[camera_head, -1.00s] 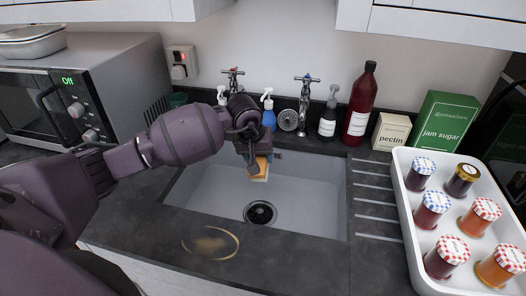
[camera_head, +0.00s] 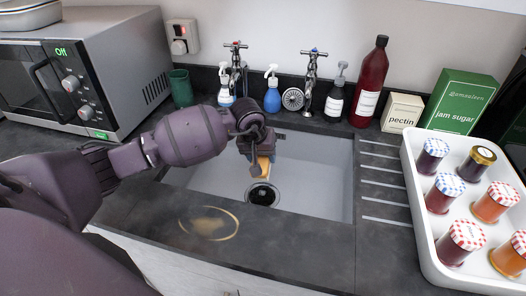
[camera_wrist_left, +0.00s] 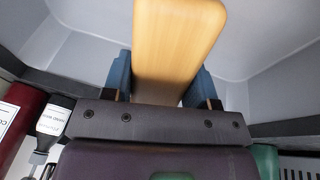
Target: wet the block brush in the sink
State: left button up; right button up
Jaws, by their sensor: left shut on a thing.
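The block brush (camera_head: 263,166) shows as a pale wooden block under my left gripper (camera_head: 258,152). In the left wrist view the wooden block (camera_wrist_left: 176,45) sits between the two blue fingers of the gripper (camera_wrist_left: 160,82), which is shut on it. Its bristles cannot be made out. The grey sink (camera_head: 315,180) lies below, with a dark round drain (camera_head: 262,194). The brush is over the basin, in line with the drain in the head view; I cannot tell its height. My right gripper is not in view.
Two taps (camera_head: 311,75) (camera_head: 236,70) stand behind the sink. Bottles, including a tall red one (camera_head: 370,85), line the wall. A white tray of jars (camera_head: 424,222) is at the right, a microwave (camera_head: 88,70) at the left. A brown ring stain (camera_head: 208,237) marks the front counter.

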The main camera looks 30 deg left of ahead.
pick_arm(q)
jog(key=shift+f+b, duration=1.05)
jog(key=shift+f, duration=0.9)
jog(key=shift+f+b, duration=1.55)
jog(key=shift+f, duration=1.15)
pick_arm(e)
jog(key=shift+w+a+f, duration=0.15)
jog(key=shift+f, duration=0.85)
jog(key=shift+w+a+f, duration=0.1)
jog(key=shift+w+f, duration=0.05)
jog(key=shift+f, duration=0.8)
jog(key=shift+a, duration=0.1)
pick_arm(q)
jog(key=shift+r+p, duration=1.05)
jog(key=shift+r, duration=1.7)
jog(key=shift+r+p, duration=1.1)
jog(key=shift+r, duration=2.1)
jog(key=shift+r+p, duration=0.6)
jog(key=shift+r, duration=1.2)
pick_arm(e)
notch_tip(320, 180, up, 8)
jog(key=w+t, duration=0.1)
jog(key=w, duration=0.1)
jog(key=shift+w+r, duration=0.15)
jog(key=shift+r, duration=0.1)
